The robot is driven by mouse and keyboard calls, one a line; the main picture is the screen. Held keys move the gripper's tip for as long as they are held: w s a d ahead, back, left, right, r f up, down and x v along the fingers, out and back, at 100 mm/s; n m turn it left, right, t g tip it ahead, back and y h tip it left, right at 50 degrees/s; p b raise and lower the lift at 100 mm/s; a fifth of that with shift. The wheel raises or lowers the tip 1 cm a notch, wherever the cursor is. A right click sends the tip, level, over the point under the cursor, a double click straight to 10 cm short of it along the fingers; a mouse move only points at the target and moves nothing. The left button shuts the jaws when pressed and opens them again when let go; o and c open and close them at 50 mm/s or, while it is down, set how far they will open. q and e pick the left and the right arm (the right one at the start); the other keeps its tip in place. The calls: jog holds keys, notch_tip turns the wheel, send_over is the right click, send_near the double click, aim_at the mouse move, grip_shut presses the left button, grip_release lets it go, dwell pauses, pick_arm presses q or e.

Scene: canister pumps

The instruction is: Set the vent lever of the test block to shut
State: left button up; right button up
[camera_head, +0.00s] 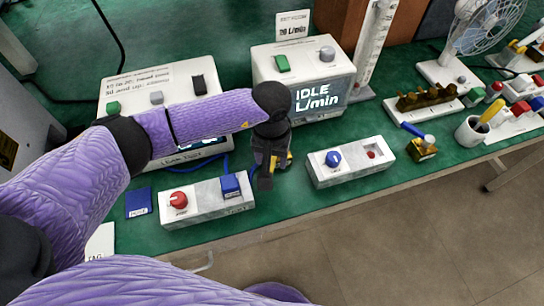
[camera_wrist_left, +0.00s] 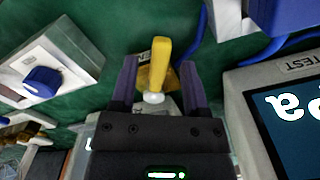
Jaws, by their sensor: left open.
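A white block (camera_head: 207,206) near the table's front edge carries a red knob (camera_head: 178,200) and a blue square part (camera_head: 231,186); its small lettering is hard to read. A second white block (camera_head: 350,170) to its right has a blue knob (camera_head: 333,158) and a small red part. I cannot tell which control is the vent lever. My left gripper (camera_head: 267,178) points down between the two blocks. In the left wrist view, its open fingers (camera_wrist_left: 158,80) stand on either side of a yellow handle (camera_wrist_left: 160,62) on a brass-coloured base. The right gripper is not in view.
A white instrument (camera_head: 305,65) reading IDLE L/min stands behind my left gripper. Another instrument (camera_head: 160,85) is partly hidden by my left arm. A brass rack (camera_head: 428,98), a cup (camera_head: 470,132) and a fan (camera_head: 485,25) stand on the right. Bare green table shows around the blocks.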

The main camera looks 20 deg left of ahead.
pick_arm(q)
grip_shut()
dwell(0.5)
jog(key=shift+w, duration=0.1)
dwell(0.9)
